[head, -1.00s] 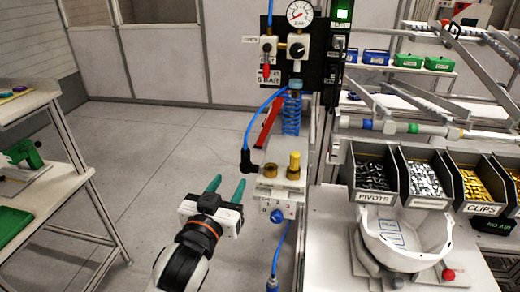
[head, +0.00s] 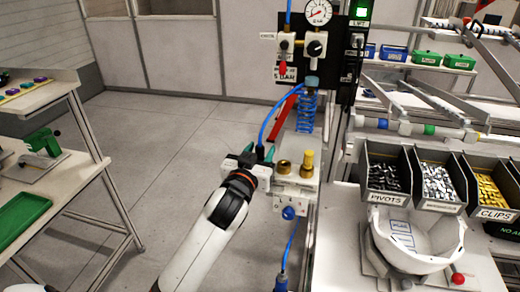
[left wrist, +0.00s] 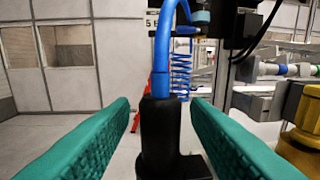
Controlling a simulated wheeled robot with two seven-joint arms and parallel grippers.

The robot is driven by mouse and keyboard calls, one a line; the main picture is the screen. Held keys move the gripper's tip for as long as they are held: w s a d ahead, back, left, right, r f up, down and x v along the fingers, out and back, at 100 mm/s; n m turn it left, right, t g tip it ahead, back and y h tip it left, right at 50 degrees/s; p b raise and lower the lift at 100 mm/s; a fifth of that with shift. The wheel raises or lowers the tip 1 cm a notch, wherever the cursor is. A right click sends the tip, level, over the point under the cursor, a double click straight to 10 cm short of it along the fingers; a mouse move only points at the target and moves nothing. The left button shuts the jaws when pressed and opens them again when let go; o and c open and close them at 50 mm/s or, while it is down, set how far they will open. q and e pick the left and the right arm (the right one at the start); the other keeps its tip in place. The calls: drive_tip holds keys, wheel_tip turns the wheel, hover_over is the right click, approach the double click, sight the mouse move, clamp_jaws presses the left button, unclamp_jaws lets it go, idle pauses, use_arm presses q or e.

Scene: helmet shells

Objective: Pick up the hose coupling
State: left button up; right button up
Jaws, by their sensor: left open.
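The hose coupling is a black elbow fitting on the end of a blue hose (head: 268,118). In the left wrist view the coupling (left wrist: 162,132) stands upright between the two teal fingers, with a visible gap beside each fingertip. My left gripper (head: 259,154) is open around it, in front of the panel post. In the head view the gripper hides most of the coupling. My right gripper is not in view.
Brass and yellow fittings (head: 307,162) stand on a white block just right of my left gripper; the yellow one is close by in the left wrist view (left wrist: 302,128). Parts bins (head: 388,178) and a white helmet shell (head: 418,240) are farther right.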

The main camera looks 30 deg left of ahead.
use_arm(q)
drive_tip(key=shift+c, duration=0.3)
clamp_jaws()
drive_tip(key=shift+r, duration=0.1)
